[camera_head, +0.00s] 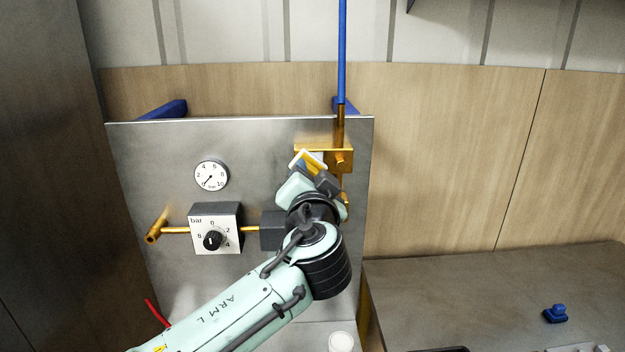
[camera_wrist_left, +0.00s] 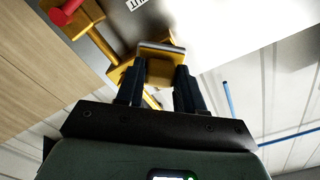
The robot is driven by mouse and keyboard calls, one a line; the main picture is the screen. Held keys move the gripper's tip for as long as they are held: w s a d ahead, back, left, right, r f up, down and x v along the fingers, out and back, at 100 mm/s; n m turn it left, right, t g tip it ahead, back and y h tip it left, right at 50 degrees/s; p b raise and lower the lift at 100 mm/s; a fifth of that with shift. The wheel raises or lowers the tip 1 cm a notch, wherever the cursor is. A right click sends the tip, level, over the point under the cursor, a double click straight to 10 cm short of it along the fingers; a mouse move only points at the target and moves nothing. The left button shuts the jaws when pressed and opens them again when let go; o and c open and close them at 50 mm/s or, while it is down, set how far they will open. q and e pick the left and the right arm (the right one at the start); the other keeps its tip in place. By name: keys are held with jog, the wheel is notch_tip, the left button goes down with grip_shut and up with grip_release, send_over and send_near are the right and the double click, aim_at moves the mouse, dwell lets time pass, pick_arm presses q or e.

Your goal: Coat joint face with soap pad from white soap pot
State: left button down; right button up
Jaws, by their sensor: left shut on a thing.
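My left gripper (camera_head: 318,175) is shut on the soap pad (camera_head: 307,161), a yellow block with a pale face. In the left wrist view the pad (camera_wrist_left: 160,70) sits between the two dark fingers (camera_wrist_left: 157,88). In the head view the pad is in front of the brass fitting (camera_head: 338,152) at the panel's upper right. The pad overlaps its left part, and I cannot tell whether they touch. The joint face itself is not clearly visible. The white soap pot (camera_head: 341,342) stands at the bottom edge, partly cut off. My right gripper is not in view.
The metal panel (camera_head: 150,150) carries a round gauge (camera_head: 211,176), a regulator box with a black knob (camera_head: 215,228) and brass pipes. A blue pipe (camera_head: 342,50) rises above the fitting. A bench (camera_head: 480,295) at right holds a small blue object (camera_head: 556,313); much of its top is clear.

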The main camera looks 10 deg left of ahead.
pick_arm(q)
jog(key=shift+d+r, duration=0.35)
jog(key=shift+r, duration=0.25)
jog(key=shift+s+a+b, duration=0.2)
jog(key=shift+a+b, duration=0.65)
jog(key=shift+a, duration=0.2)
dwell(1.6)
jog(key=shift+s, duration=0.1)
